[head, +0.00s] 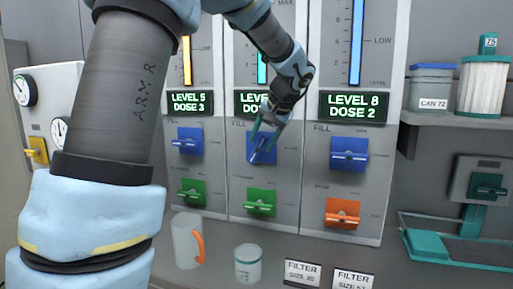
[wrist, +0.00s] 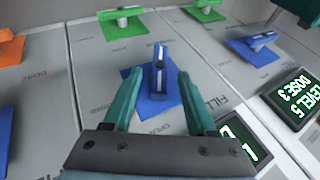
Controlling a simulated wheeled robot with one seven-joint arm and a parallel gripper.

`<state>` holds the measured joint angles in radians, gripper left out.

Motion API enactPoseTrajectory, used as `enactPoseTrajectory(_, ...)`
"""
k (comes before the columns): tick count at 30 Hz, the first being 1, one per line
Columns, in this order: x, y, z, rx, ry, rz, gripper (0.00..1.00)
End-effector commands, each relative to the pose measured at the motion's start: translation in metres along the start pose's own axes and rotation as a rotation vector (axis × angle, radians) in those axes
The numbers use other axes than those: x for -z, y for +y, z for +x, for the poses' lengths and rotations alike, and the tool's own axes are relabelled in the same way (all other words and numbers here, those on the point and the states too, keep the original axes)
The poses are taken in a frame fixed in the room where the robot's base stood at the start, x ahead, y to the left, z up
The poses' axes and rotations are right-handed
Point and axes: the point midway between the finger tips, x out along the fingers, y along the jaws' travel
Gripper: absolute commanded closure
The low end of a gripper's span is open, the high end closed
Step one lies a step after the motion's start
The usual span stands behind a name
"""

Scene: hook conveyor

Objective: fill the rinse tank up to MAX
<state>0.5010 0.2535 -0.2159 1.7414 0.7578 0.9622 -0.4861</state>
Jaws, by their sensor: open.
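Three tank panels stand side by side; which is the rinse tank I cannot read. My gripper (head: 266,143) is at the middle panel's blue FILL valve (head: 261,152). In the wrist view, the open fingers of my gripper (wrist: 158,78) stand on either side of this blue valve (wrist: 158,85), with gaps to its handle. Its handle is turned, unlike the crosswise handles on the neighbouring blue valves. The middle display (head: 247,103) is partly hidden.
The left panel's display (head: 190,103) reads LEVEL 5, DOSE 3; the right one (head: 353,106) reads LEVEL 8, DOSE 2. Green valves (head: 261,203) and an orange valve (head: 342,213) sit below. A jug (head: 186,240) and a cup (head: 248,263) stand lower down.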

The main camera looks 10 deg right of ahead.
Motion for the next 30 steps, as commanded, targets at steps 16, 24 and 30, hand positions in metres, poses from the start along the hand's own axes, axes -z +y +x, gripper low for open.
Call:
enactPoseTrajectory(16,0.0,-0.001,0.049,0.0,0.0,0.001,0.43)
enactPoseTrajectory(24,0.0,0.0,0.049,0.0,0.0,0.0,0.56)
enactPoseTrajectory(30,0.0,0.0,0.049,0.0,0.0,0.0,0.79)
